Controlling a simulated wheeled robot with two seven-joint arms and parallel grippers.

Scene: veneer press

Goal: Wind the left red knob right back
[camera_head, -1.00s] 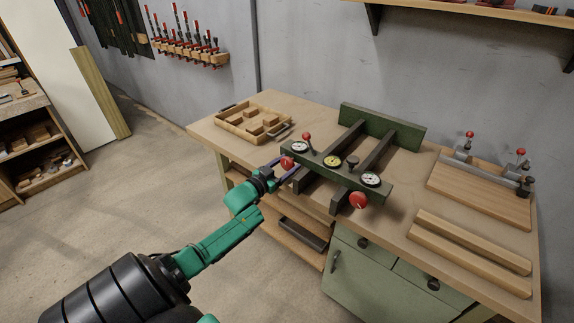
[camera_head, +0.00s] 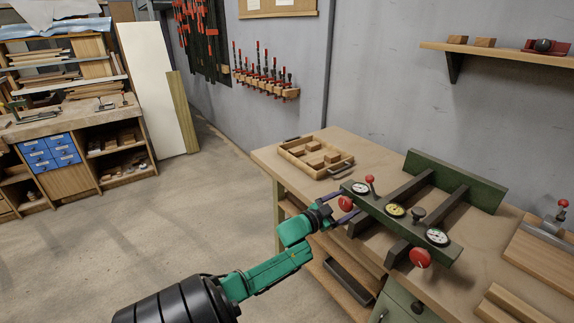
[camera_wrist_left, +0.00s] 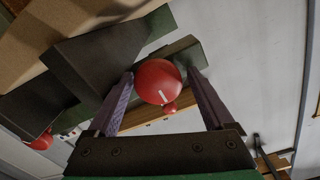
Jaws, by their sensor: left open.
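The left red knob (camera_head: 346,203) is on the front of the green press (camera_head: 408,212), below the left white dial. It also shows in the left wrist view (camera_wrist_left: 158,82), round, with a white mark on its face. My left gripper (camera_head: 338,213) is at this knob. In the wrist view its two purple fingers (camera_wrist_left: 160,88) stand open on either side of the knob, with a gap visible on the right; contact on the left cannot be told. The right red knob (camera_head: 420,257) is at the press's other end. My right gripper is not in view.
A wooden tray of blocks (camera_head: 316,157) stands on the bench behind the left end of the press. A small red-topped lever (camera_head: 370,181) rises beside the left dial. Wooden boards (camera_head: 543,262) lie to the right. Open floor is left of the bench.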

